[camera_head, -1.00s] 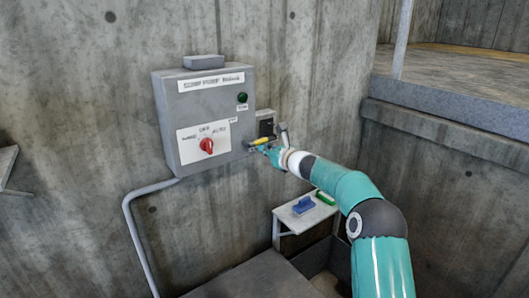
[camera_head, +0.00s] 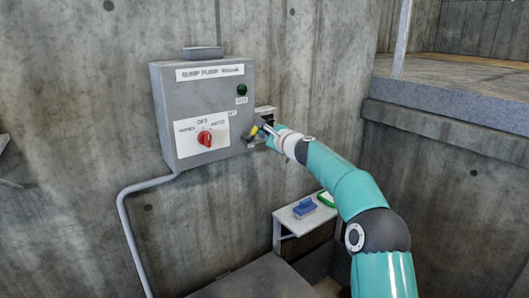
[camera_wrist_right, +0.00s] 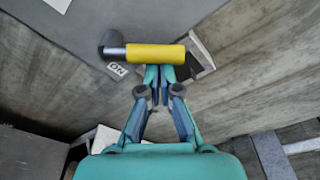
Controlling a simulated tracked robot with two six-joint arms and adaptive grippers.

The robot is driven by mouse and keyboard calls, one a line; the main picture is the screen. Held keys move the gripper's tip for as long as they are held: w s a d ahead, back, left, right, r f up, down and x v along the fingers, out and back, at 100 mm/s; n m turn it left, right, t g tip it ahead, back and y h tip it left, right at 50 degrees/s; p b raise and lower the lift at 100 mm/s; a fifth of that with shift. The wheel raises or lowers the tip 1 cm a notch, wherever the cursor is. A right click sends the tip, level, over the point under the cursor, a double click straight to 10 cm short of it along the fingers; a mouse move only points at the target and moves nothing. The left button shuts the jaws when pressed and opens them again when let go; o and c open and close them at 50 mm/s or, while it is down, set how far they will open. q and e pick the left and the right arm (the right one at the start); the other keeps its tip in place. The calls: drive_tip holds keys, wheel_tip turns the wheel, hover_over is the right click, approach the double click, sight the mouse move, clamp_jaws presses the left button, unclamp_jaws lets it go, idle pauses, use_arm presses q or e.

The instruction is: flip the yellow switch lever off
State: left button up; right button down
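The yellow switch lever (camera_head: 253,132) sits at the right side of the grey control box (camera_head: 200,95) on the concrete wall. In the right wrist view its yellow grip (camera_wrist_right: 155,57) lies crosswise on a dark arm, with an "ON" label close below left. My right gripper (camera_head: 265,130) is at the lever. In the wrist view its two fingertips (camera_wrist_right: 159,73) are together just under the yellow grip, seemingly touching it, not around it. The exact contact is partly hidden. My left gripper is not in view.
The box carries a red selector knob (camera_head: 205,138) and a green lamp (camera_head: 242,90). A small shelf (camera_head: 290,222) below holds a blue object (camera_head: 305,206) and a green-edged one (camera_head: 326,199). A conduit (camera_head: 128,235) runs down left. A concrete ledge (camera_head: 455,115) stands at right.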

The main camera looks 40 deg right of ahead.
drive_tip(key=shift+w+a+r+n+t+b, duration=0.15)
drive_tip(key=shift+a+r+n+b, duration=0.3)
drive_tip(key=shift+n+b, duration=0.65)
drive_tip(key=shift+s+a+r+n+t+b, duration=0.1)
drive_tip(key=shift+a+r+n+b, duration=0.35)
drive_tip(key=shift+n, duration=1.05)
drive_tip(key=shift+w+a+r+n+t+b, duration=0.2)
drive_tip(key=shift+a+n+b, duration=0.4)
drive_tip(key=shift+n+b, duration=0.55)
drive_tip(key=shift+s+r+n, duration=0.1)
drive_tip(key=shift+s+n, duration=0.05)
drive_tip(key=shift+n, duration=0.1)
drive_tip(key=shift+d, duration=0.1)
drive_tip(key=shift+d+p, duration=0.3)
drive_tip(key=shift+p, duration=0.05)
drive_tip(key=s+d+b, duration=0.1)
drive_tip(key=s+b, duration=0.5)
drive_tip(key=s, duration=0.3)
drive_tip(key=shift+s+d, duration=0.15)
